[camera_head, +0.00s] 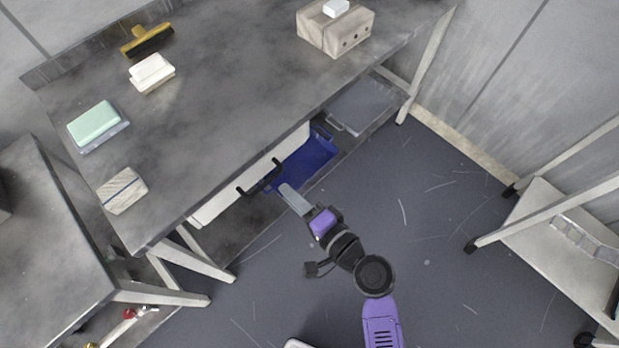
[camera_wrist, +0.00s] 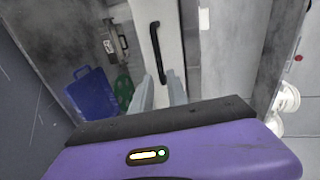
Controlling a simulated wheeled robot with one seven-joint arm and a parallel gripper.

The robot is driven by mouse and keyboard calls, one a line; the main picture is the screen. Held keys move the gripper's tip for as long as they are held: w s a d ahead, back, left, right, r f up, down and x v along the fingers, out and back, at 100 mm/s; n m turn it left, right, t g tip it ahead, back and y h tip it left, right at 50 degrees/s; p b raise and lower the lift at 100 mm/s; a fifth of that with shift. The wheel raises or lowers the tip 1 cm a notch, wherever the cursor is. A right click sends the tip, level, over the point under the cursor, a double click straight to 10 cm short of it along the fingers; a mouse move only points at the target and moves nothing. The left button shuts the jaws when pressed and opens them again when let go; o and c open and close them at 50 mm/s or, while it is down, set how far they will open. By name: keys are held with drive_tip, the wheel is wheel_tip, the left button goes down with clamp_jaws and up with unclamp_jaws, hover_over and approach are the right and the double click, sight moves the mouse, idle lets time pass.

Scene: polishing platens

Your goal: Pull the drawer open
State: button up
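The white drawer front (camera_head: 291,146) runs under the edge of the grey workbench. It carries a black bar handle (camera_head: 258,179). In the wrist view the drawer front (camera_wrist: 141,22) is straight ahead, with the handle (camera_wrist: 155,45) upright on it. My gripper (camera_head: 284,188) is just off the handle's right end in the head view. In the wrist view its two grey fingers (camera_wrist: 161,80) are apart with nothing held, and the handle's lower end shows between their tips. How far the tips are from the handle is hard to tell. The drawer looks shut.
A blue bin (camera_head: 309,163) sits under the workbench beside the drawer. The workbench top (camera_head: 220,90) holds a green block (camera_head: 94,121), a white block (camera_head: 151,71), a brush (camera_head: 146,40) and a beige box (camera_head: 337,30). The floor before the drawer is clear apart from my arm.

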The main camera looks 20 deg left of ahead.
sight(267, 181)
drive_tip(key=shift+g, duration=0.4)
drive_tip(key=x, duration=0.5)
drive_tip(key=s+x, duration=0.1)
drive_tip(key=x, duration=0.1)
drive_tip(key=shift+w+a, duration=0.1)
drive_tip(key=shift+a, duration=0.4)
drive_tip(key=shift+r, duration=0.1)
drive_tip(key=shift+c, duration=0.2)
clamp_jaws()
idle(0.4)
